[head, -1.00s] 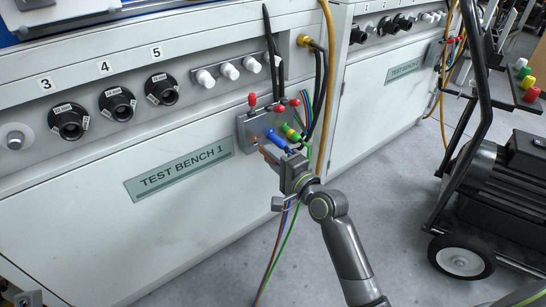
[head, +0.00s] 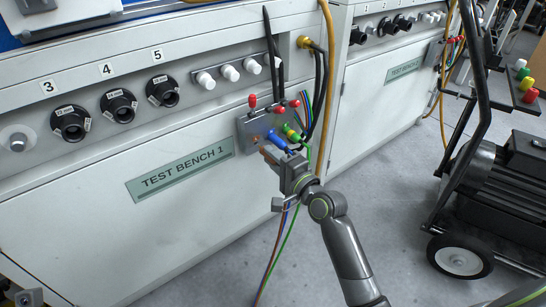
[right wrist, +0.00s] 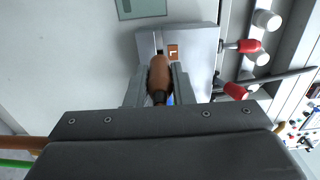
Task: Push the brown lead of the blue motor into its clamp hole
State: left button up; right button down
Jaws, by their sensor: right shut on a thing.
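My right gripper (head: 272,158) is shut on the brown lead's plug, which shows best in the right wrist view (right wrist: 159,76). The plug points at the grey clamp block (head: 245,132) on the front of test bench 1. In the right wrist view, its tip is at or very near a dark hole beside an orange-brown square (right wrist: 173,51) on the block (right wrist: 205,42). I cannot tell how deep the tip is. A blue plug (head: 277,140) sits just beside my gripper, and a green plug (head: 291,132) is farther along the block.
Coloured wires (head: 277,248) hang to the floor below my gripper. A yellow hose (head: 331,80) runs down beside them. A wheeled cart with a motor (head: 500,175) stands at right.

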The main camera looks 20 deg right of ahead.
dwell(1.3)
jog(key=shift+p+x, duration=0.55)
jog(key=shift+x, duration=1)
dwell(1.1)
jog(key=c, duration=1.2)
grip_release()
jog(key=shift+o, duration=0.2)
jog(key=shift+p+v, duration=0.45)
jog(key=shift+v, duration=0.85)
jog(key=v, duration=0.4)
jog(key=shift+s+p, duration=0.2)
jog(key=shift+p, duration=0.15)
jog(key=shift+d, duration=0.1)
